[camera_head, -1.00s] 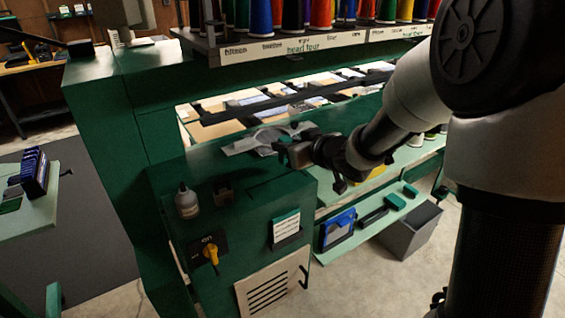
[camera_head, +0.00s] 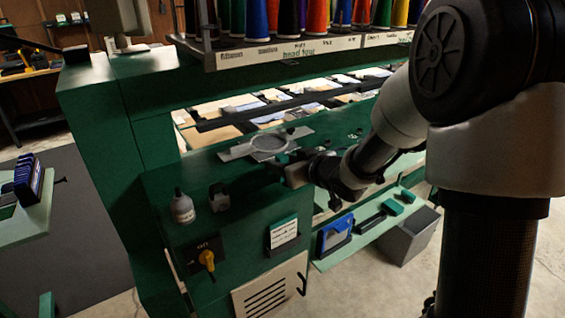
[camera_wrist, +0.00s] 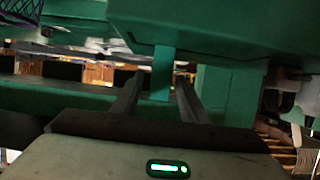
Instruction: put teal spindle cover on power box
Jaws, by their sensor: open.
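The power box (camera_head: 235,232) is the green cabinet with a yellow rotary switch (camera_head: 207,259) on its front, in the head view. My gripper (camera_head: 278,168) hangs at the back right of its top, near a grey hoop frame (camera_head: 268,144). In the wrist view my gripper (camera_wrist: 157,88) is open. A teal-green upright piece (camera_wrist: 162,75) shows between the fingers; I cannot tell whether it is the spindle cover or part of the machine, or whether the fingers touch it. I cannot single out the teal spindle cover for certain in the head view.
A bottle (camera_head: 182,207) and a small dark fitting (camera_head: 219,197) stand on the power box. A shelf (camera_head: 330,262) at right holds a blue item (camera_head: 335,234) and green blocks (camera_head: 392,207). Thread cones (camera_head: 257,18) line the rack above. A grey bin (camera_head: 412,238) stands at right.

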